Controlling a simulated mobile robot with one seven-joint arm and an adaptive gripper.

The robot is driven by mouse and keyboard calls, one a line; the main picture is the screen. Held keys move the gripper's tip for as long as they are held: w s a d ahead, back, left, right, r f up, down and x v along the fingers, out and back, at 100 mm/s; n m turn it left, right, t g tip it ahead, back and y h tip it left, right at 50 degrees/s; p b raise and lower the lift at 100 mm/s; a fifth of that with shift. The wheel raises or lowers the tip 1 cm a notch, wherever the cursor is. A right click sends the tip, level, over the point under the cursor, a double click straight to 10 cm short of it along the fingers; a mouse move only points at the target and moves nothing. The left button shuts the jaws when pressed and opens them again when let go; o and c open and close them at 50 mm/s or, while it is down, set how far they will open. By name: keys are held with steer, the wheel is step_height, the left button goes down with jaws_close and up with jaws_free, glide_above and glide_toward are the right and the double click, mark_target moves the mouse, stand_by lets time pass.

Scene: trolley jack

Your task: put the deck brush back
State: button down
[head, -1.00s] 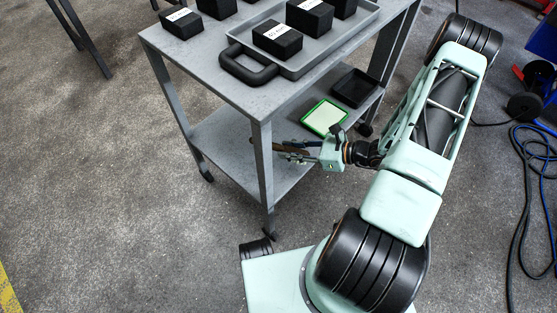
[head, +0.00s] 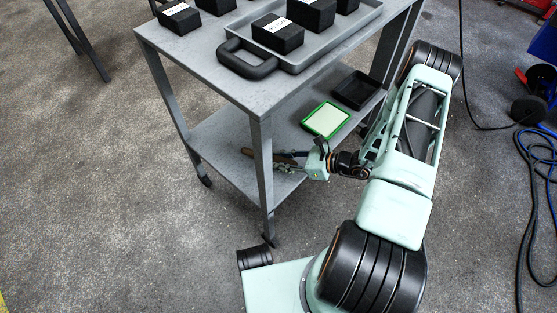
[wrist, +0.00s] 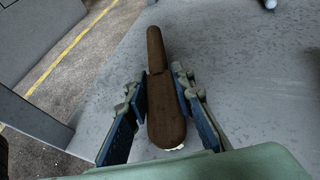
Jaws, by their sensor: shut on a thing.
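The deck brush (wrist: 165,112) has a brown wooden back and handle, with a little of its white bristles showing at the near end in the wrist view. It lies between the two blue-padded fingers of my gripper (wrist: 158,88), which is shut on it. In the head view my gripper (head: 298,164) reaches in over the lower shelf (head: 220,140) of the grey trolley. The brush (head: 250,153) points left there, partly hidden by the trolley's front leg. I cannot tell whether the brush touches the shelf.
A green-framed pale pad (head: 326,120) and a black tray (head: 354,89) sit on the lower shelf behind my gripper. The trolley's top (head: 190,62) is close above, with a grey tray (head: 335,45) of black blocks. The left part of the lower shelf looks clear.

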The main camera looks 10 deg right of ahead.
steer(key=shift+f, duration=0.2)
steer(key=c, duration=1.7)
jaws_free()
steer(key=shift+o, duration=0.2)
steer(key=shift+r, duration=0.2)
steer(key=shift+s+d+r, duration=0.1)
steer(key=shift+d+r, duration=0.1)
steer(key=shift+d, duration=0.05)
steer(key=p+v, duration=0.3)
steer(key=v, duration=0.8)
steer(key=shift+s, duration=0.2)
steer(key=shift+d, duration=0.15)
